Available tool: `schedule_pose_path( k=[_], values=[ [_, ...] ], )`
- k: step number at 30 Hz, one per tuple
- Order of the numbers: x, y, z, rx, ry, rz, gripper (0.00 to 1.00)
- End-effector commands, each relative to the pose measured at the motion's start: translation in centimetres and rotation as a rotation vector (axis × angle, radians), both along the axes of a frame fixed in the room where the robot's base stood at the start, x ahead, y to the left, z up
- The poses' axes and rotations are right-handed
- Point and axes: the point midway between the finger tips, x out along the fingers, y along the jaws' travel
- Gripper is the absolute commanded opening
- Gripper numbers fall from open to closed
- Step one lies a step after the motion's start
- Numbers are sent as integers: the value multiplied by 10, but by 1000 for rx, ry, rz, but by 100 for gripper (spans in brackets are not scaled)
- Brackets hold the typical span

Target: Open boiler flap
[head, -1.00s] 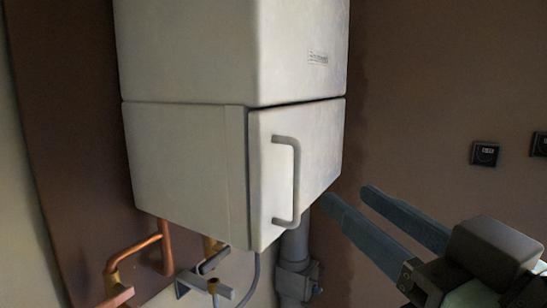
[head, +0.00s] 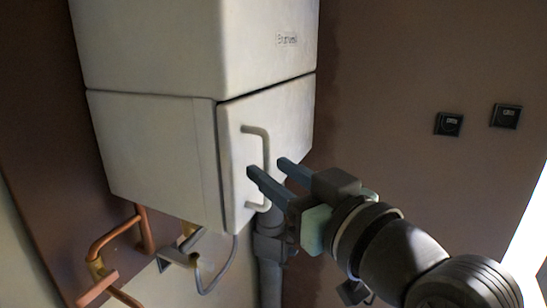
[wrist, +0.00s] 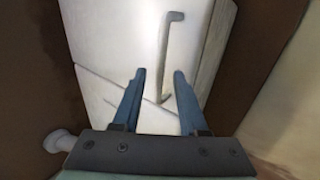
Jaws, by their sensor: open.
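The white boiler (head: 200,45) hangs on the brown wall, and its lower front flap (head: 235,170) looks shut. A grey bar handle (head: 266,150) runs upright on the flap. My gripper (head: 265,166) is open and empty, its two blue-grey fingers pointing at the flap near the handle. In the wrist view the flap's handle (wrist: 163,55) lies ahead of my gripper (wrist: 157,75), in line with the gap between the fingers. The handle's lower end shows between the fingertips. I cannot tell whether it is within their depth.
Copper pipes (head: 120,240) and a grey valve fitting (head: 185,252) are below the boiler at left. A thick grey pipe (head: 269,265) runs down beneath it. Two dark wall switches (head: 449,124) (head: 505,116) are at right. The wall between is bare.

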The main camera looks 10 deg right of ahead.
Motion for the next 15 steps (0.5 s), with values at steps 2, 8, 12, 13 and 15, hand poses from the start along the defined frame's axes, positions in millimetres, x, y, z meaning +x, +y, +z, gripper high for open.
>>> schedule_pose_path(
  k=[2, 8, 12, 13, 15],
  values=[
    [6, 2, 1, 0, 1, -1, 43],
    [9, 3, 0, -1, -1, -1, 43],
    [9, 3, 0, -1, -1, -1, 43],
    [9, 3, 0, -1, -1, -1, 37],
    [9, 3, 0, -1, -1, -1, 25]
  ],
)
